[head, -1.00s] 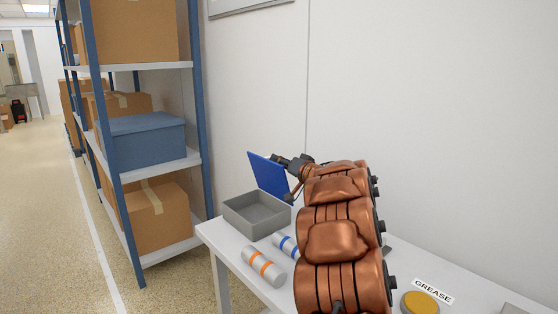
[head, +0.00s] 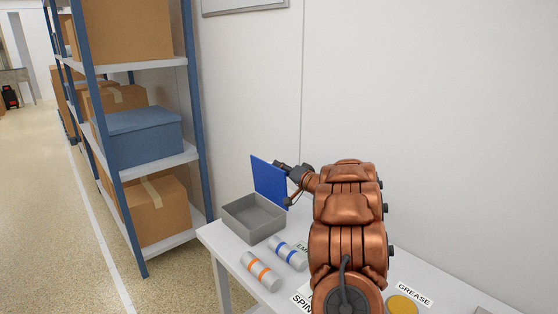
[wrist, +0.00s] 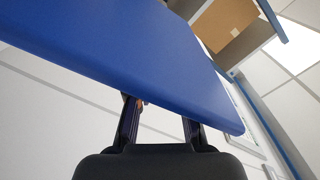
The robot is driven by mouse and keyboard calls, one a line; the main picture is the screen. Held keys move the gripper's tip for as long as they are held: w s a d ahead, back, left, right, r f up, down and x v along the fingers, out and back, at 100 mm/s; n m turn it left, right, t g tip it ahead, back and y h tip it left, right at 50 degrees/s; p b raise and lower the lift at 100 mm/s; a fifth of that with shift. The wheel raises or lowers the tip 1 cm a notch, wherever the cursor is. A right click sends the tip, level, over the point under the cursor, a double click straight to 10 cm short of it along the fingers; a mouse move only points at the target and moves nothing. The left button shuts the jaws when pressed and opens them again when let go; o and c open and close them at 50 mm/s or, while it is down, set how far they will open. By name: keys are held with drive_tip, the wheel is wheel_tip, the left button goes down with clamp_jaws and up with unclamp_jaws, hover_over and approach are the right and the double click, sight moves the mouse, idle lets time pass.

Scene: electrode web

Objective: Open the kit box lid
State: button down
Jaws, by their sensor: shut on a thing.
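The kit box (head: 254,219) is a grey open-topped tray on the white table, near its far left end. Its blue lid (head: 268,182) stands raised and roughly upright at the box's right rear side. The inside of the box shows and looks empty from here.
An orange-banded cylinder (head: 261,271) and a blue-banded cylinder (head: 287,253) lie in front of the box. A yellow disc (head: 402,305) sits by the GREASE label (head: 414,293). A shelf rack (head: 150,165) stands left of the table. The wall is close behind.

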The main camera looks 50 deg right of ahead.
drive_tip(key=p, duration=0.1)
drive_tip(key=d+f+m+p, duration=0.1)
drive_tip(key=p, duration=0.1)
drive_tip(key=shift+s+f, duration=0.2)
drive_tip(key=shift+f, duration=0.05)
drive_tip(key=c, duration=1.2)
unclamp_jaws()
drive_tip(key=shift+r, duration=0.15)
drive_tip(key=shift+d+r+p, duration=0.1)
drive_tip(key=shift+r+p, duration=0.15)
drive_tip(key=shift+p, duration=0.05)
drive_tip(key=s+a, duration=0.1)
drive_tip(key=s, duration=1)
drive_tip(key=shift+s, duration=0.4)
drive_tip(key=shift+a, duration=0.1)
